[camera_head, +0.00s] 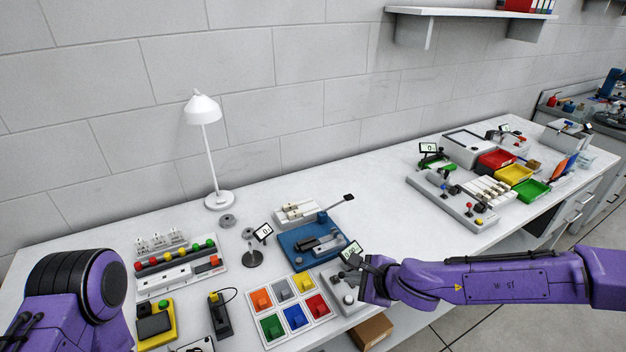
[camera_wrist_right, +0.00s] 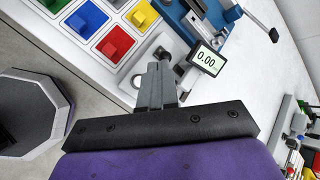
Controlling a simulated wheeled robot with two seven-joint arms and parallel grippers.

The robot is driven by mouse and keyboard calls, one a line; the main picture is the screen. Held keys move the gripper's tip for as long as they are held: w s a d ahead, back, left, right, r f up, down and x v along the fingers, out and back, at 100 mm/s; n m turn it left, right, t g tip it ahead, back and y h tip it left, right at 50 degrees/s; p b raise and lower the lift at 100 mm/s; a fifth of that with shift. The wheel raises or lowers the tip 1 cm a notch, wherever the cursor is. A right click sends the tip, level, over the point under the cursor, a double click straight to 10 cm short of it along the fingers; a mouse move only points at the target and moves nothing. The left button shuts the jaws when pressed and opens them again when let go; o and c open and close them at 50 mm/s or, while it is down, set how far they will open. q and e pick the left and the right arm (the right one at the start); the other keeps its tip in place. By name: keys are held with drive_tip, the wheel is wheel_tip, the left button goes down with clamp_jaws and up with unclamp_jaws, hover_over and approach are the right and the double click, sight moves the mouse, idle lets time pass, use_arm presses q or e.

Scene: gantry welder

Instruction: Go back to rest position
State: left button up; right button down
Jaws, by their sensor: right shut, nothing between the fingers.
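My right arm comes in from the right in the head view, and its gripper (camera_head: 362,276) is above the front edge of the bench, by a small grey device with a display (camera_head: 351,251). In the right wrist view the fingers of the right gripper (camera_wrist_right: 158,70) are together and hold nothing. The display (camera_wrist_right: 206,60) there reads 0.00. My left arm shows at the lower left of the head view as a purple and black link. The left gripper is out of the frame.
A tray of coloured blocks (camera_head: 285,336), a blue fixture (camera_head: 300,257) and a white lamp (camera_head: 219,200) stand on the white bench (camera_head: 380,214). Coloured bins (camera_head: 514,174) and another control device (camera_head: 446,203) stand farther right. A cardboard box (camera_head: 371,332) is below the front edge.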

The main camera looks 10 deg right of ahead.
drive_tip(key=s+f, duration=0.1)
drive_tip(key=d+f+h, duration=0.1)
drive_tip(key=f, duration=0.1)
drive_tip(key=s+f+n+h, duration=0.1)
drive_tip(key=shift+s+d+f+g, duration=0.3)
drive_tip(key=shift+d+f, duration=0.05)
drive_tip(key=shift+f, duration=0.05)
drive_tip(key=s+d+f+n+g+h+b, duration=0.2)
drive_tip(key=s+f+n+b, duration=0.15)
drive_tip(key=s+f, duration=0.75)
drive_tip(key=s+d+f+n+g+h+b, duration=0.2)
drive_tip(key=s+d+f+n+h+b, duration=0.2)
drive_tip(key=s+d+f+n, duration=0.5)
drive_tip(key=s+d+f, duration=0.2)
drive_tip(key=s+f, duration=0.1)
drive_tip(key=s, duration=0.2)
drive_tip(key=shift+s+f, duration=0.3)
drive_tip(key=shift+s, duration=0.1)
drive_tip(key=shift+d, duration=0.1)
